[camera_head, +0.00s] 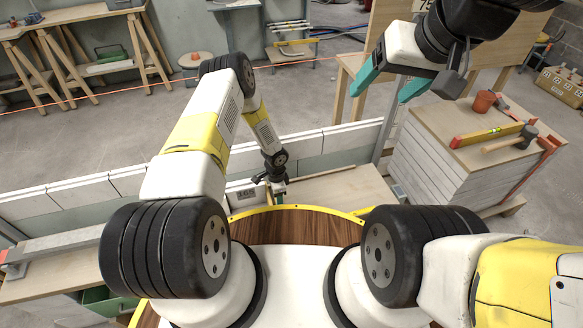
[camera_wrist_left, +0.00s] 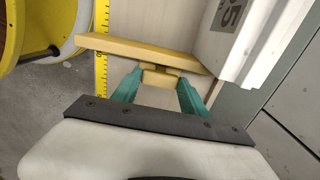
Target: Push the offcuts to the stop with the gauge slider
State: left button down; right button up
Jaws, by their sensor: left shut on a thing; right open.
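The gauge slider (camera_wrist_left: 140,52) appears in the left wrist view as a yellow crossbar with a short yellow block at its middle. My left gripper (camera_wrist_left: 160,82) has its teal fingers on either side of that block and is shut on it. In the head view my left gripper (camera_head: 277,181) is small and low over the pale bench, and the slider is hard to make out there. My right gripper (camera_head: 381,95) is open and empty, raised at the upper right. I cannot make out the offcuts or the stop in either view.
A white block with a number label (camera_wrist_left: 236,38) stands at the slider's right end. A board stack (camera_head: 430,165) bears a level (camera_head: 487,135), a mallet (camera_head: 515,140) and a reddish pot (camera_head: 484,102).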

pick_arm(q)
jog(key=a, duration=0.2)
jog(key=s+a, duration=0.1)
jog(key=a, duration=0.2)
jog(key=s+a, duration=0.1)
jog(key=a, duration=0.2)
jog(key=shift+s, duration=0.25)
jog(key=c, duration=0.6)
grip_release()
jog(key=shift+d, duration=0.15)
jog(key=shift+r, duration=0.15)
notch_tip(320, 180, up, 8)
jog(key=shift+f, duration=0.2)
